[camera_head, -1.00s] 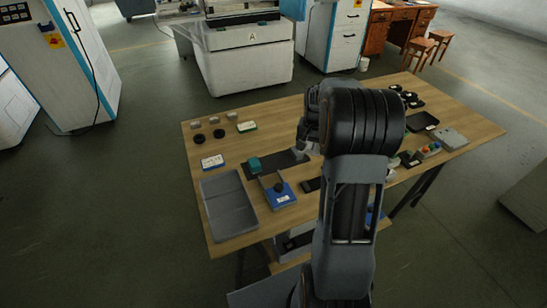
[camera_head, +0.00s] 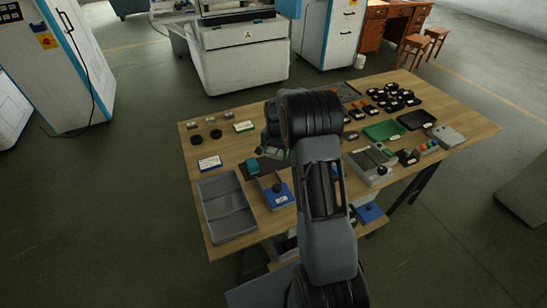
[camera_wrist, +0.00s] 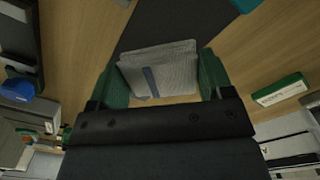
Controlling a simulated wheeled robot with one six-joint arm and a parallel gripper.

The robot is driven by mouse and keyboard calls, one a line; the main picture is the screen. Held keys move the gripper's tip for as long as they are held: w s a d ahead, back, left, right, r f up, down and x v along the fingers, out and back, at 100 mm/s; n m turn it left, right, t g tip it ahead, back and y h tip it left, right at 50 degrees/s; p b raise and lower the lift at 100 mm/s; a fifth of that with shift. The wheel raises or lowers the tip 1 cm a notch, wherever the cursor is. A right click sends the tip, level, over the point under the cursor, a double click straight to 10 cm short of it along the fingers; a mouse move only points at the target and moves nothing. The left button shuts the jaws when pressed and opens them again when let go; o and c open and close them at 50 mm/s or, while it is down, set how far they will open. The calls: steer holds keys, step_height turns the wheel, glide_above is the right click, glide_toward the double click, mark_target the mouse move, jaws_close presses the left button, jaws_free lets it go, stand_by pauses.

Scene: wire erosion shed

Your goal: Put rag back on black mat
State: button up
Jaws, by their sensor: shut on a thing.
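The rag (camera_wrist: 160,66) is a folded light grey cloth with a blue stripe, seen in the wrist view. My gripper (camera_wrist: 164,80) is shut on it, with a green fingertip at each side. The black mat (camera_wrist: 175,22) lies on the table beyond the rag in that view, and the rag's far edge overlaps it in the picture. I cannot tell how high the rag is above the table. In the head view my gripper (camera_head: 272,150) is over the left half of the table, and my arm hides much of the mat.
A teal block (camera_head: 253,165) stands at the mat's left end. A grey tray (camera_head: 228,207) and a blue-based box (camera_head: 278,195) are in front. A white card (camera_head: 210,163) and a green-edged box (camera_head: 243,126) lie to the left. Several small parts crowd the table's right half.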

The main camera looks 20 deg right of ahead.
mark_target(274, 162)
steer(key=shift+w+a+f, duration=0.25)
steer(key=shift+f, duration=1.75)
steer(key=shift+f, duration=0.15)
steer(key=o, duration=0.9)
